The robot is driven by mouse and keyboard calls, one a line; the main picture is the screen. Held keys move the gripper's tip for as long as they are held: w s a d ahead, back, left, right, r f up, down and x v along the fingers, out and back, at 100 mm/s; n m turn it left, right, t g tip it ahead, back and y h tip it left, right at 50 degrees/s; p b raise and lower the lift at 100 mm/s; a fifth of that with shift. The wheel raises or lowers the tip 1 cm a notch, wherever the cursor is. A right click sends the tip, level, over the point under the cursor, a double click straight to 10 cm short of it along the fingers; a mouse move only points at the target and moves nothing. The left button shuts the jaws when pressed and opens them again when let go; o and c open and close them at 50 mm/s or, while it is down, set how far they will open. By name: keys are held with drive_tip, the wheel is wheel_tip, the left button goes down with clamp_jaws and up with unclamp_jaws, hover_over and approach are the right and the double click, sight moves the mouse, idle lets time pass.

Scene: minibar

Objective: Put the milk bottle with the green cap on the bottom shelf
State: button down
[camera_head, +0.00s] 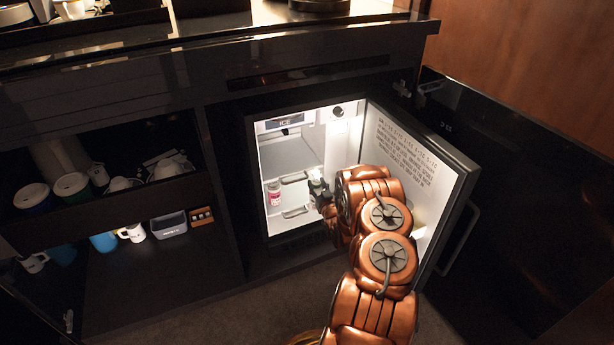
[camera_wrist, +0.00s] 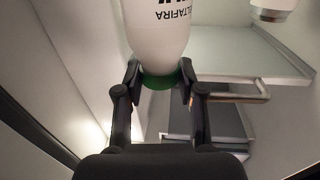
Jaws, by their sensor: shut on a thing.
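The milk bottle (camera_wrist: 158,30) is white with dark lettering and a green cap (camera_wrist: 158,82). In the wrist view my gripper (camera_wrist: 159,88) is shut on it at the cap, one finger on each side. The bottle's far end is cut off by the top of the picture. In the head view my gripper (camera_head: 322,190) is at the opening of the small fridge (camera_head: 282,228), mostly hidden by my arm. A shelf (camera_wrist: 235,55) with a metal rail lies right of the bottle in the wrist view, apart from it.
A pink-labelled bottle (camera_head: 274,194) stands inside the fridge at the left. The fridge door (camera_head: 420,165) is open on the right, close to my arm. Cups and mugs (camera_head: 132,232) fill the open cabinet at left. A white object (camera_wrist: 272,6) shows above the shelf.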

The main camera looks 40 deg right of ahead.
drive_tip(key=f+b+x, duration=0.1)
drive_tip(key=b+x, duration=0.2)
drive_tip(key=x, duration=0.7)
idle(0.3)
drive_tip(key=shift+w+f, duration=0.1)
drive_tip(key=shift+f, duration=0.15)
drive_tip(key=shift+f+b, duration=0.1)
drive_tip(key=shift+b, duration=0.2)
drive_tip(key=c, duration=1)
unclamp_jaws()
